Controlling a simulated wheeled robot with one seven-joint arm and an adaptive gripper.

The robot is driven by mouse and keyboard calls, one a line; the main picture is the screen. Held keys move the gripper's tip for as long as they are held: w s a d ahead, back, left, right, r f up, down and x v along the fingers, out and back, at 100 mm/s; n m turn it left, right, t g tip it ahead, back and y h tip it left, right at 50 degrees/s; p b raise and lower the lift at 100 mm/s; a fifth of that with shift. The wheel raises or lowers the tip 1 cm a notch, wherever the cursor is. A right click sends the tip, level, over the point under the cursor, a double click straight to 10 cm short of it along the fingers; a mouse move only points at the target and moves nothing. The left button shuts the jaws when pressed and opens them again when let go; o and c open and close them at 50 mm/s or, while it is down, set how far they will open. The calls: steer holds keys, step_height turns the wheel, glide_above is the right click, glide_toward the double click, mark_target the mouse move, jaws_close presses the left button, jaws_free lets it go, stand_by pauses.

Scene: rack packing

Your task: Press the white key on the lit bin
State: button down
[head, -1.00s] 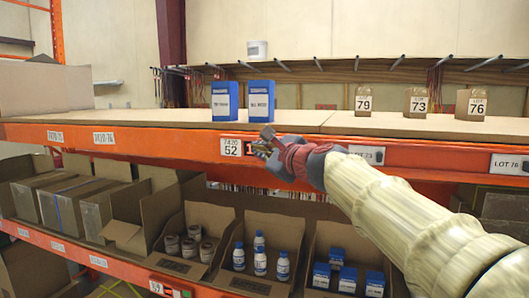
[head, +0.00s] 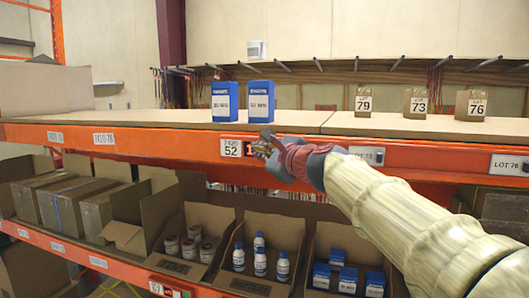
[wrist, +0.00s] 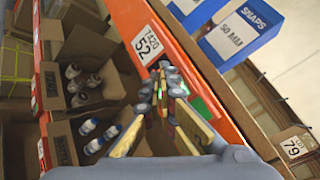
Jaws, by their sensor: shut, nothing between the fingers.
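My gripper (head: 264,142) is shut and empty, at the orange front edge of the upper shelf. Its fingertips (wrist: 168,78) are just right of the white label 7420 52 (head: 231,148), which also shows in the wrist view (wrist: 147,43). A small dark module with a red-lit mark (head: 251,150) sits beside that label, partly covered by the fingers. A green glow (wrist: 193,88) shows beside the fingers in the wrist view. I cannot make out the white key, and contact with the module cannot be told.
Two blue boxes (head: 225,102) stand on the upper shelf (head: 150,117) above the label. Small cartons marked 79 (head: 363,100), 73 and 76 stand to the right. Below are open bins with brown-looking jars (head: 189,246), white bottles (head: 260,262) and blue boxes (head: 347,280).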

steer(key=shift+w+d, duration=0.1)
steer(key=shift+w, duration=0.1)
steer(key=shift+w, duration=0.25)
steer(key=shift+w+d, duration=0.2)
steer(key=shift+w, duration=0.2)
stand_by(1.0)
steer(key=shift+s, duration=0.15)
steer(key=shift+s+a, duration=0.25)
steer(key=shift+s, duration=0.4)
steer(key=s, duration=0.1)
steer(key=s+a, duration=0.1)
steer(key=s, duration=0.2)
steer(key=shift+s+a, duration=0.4)
stand_by(0.8)
